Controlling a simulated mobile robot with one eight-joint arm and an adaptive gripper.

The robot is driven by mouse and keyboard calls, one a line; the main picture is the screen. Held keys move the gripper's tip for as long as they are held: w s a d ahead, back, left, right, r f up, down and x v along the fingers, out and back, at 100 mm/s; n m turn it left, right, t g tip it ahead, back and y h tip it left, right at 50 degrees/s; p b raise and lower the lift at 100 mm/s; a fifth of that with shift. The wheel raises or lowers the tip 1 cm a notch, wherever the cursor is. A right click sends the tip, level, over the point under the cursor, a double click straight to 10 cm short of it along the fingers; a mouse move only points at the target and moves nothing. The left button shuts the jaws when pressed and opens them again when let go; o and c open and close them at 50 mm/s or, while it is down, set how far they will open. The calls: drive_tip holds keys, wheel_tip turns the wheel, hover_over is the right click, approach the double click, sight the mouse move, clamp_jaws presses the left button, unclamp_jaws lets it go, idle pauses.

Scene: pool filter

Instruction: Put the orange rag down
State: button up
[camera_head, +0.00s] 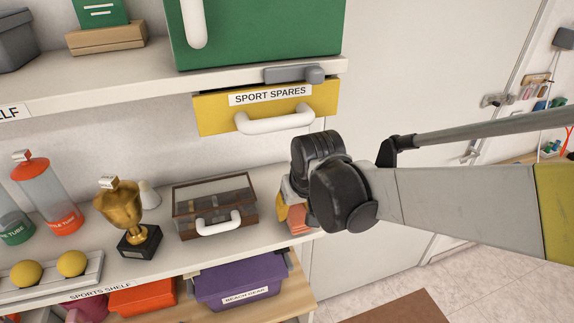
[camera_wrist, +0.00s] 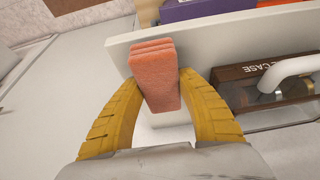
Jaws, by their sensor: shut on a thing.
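The orange rag (camera_wrist: 155,75) is a folded, layered cloth held between the two yellow fingers of my gripper (camera_wrist: 158,100) in the wrist view. The fingers are shut on its sides. In the head view the rag (camera_head: 298,219) shows partly below my dark wrist, with my gripper (camera_head: 291,213) at the right end of the white sports shelf (camera_head: 100,262). The wrist view shows the rag in front of the shelf's white edge (camera_wrist: 215,42). I cannot tell whether the rag touches the shelf.
A brown glass-topped case (camera_head: 214,205) with a white handle stands just left of my gripper. A gold trophy (camera_head: 120,205) is further left. The yellow sport spares drawer (camera_head: 215,117) hangs above. A purple bin (camera_head: 240,280) is below. Open floor lies right of the shelf.

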sight(291, 208)
drive_tip(key=w, duration=0.1)
drive_tip(key=w+f, duration=0.1)
drive_tip(key=shift+w+a, duration=0.35)
drive_tip(key=shift+f, duration=0.35)
drive_tip(key=shift+s+r, duration=0.1)
drive_tip(key=shift+s, duration=0.1)
drive_tip(key=shift+w+f+b, duration=0.1)
drive_tip(key=shift+f+b, duration=0.1)
drive_tip(key=shift+b, duration=0.1)
drive_tip(key=o, duration=1.1)
drive_tip(key=shift+c, duration=0.2)
